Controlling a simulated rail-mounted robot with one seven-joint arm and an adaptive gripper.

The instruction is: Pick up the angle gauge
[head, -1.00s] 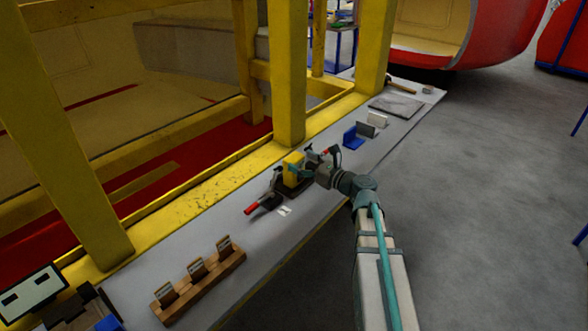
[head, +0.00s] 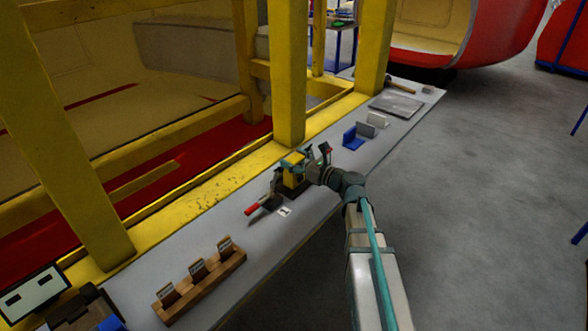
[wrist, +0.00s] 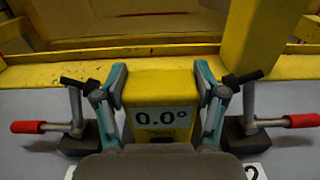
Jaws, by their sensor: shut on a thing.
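The angle gauge (wrist: 160,88) is a yellow block with a white "0.0°" display. It faces the camera in the wrist view, upright between two toggle clamps with red handles, the left clamp (wrist: 70,125) and the right clamp (wrist: 250,125). My gripper (wrist: 160,105) is shut on the gauge, with one teal finger against each side. In the head view the gauge (head: 292,178) shows as a small yellow block over a dark base, partly covered by my gripper (head: 300,164). Whether it touches the base is not clear. The gauge's lower part is hidden in the wrist view.
The grey bench (head: 235,262) runs along a yellow frame (head: 288,80), whose post stands close behind the gauge. A wooden holder (head: 200,287) with several cards lies in front. A blue block (head: 353,137) and a flat plate (head: 397,105) lie farther along. Open floor is at right.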

